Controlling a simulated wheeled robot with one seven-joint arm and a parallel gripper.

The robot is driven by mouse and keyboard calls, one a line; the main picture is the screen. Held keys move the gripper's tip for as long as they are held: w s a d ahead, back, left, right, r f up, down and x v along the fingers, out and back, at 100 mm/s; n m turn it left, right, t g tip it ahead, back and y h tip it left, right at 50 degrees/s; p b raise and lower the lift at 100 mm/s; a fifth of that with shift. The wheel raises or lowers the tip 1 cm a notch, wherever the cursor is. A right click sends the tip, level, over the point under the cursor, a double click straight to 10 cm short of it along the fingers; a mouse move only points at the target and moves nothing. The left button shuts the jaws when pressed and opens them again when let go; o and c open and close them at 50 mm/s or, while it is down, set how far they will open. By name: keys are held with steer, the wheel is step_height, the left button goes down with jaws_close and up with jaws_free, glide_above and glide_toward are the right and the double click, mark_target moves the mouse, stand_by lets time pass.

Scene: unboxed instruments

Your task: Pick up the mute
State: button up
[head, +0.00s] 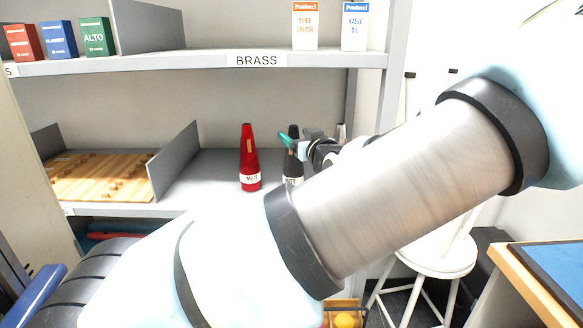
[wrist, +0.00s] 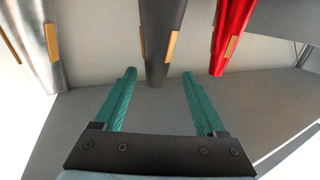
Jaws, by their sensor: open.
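Three cone-shaped mutes stand on the middle shelf: a red mute (head: 249,160), a black mute (head: 292,167) and a silver mute (head: 341,130) mostly hidden behind my arm. My gripper (head: 286,140) is open and empty, at the upper part of the black mute. In the wrist view, the mutes hang narrow end down. There the black mute (wrist: 161,45) lines up between the teal fingertips of my gripper (wrist: 158,75); I cannot tell whether they touch it. The silver mute (wrist: 40,45) is to the left and the red mute (wrist: 230,35) to the right.
A grey divider (head: 175,165) and a wooden board (head: 95,178) stand left on the same shelf. The upper BRASS shelf (head: 200,63) runs overhead with small boxes. A white stool (head: 440,255) and a table (head: 530,262) are at right.

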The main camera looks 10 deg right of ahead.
steer(key=d+p+x, duration=0.1)
steer(key=p+x, duration=0.1)
steer(key=x, duration=0.4)
steer(key=shift+a+f, duration=0.3)
steer(key=shift+w, duration=0.1)
jaws_close()
stand_by(1.1)
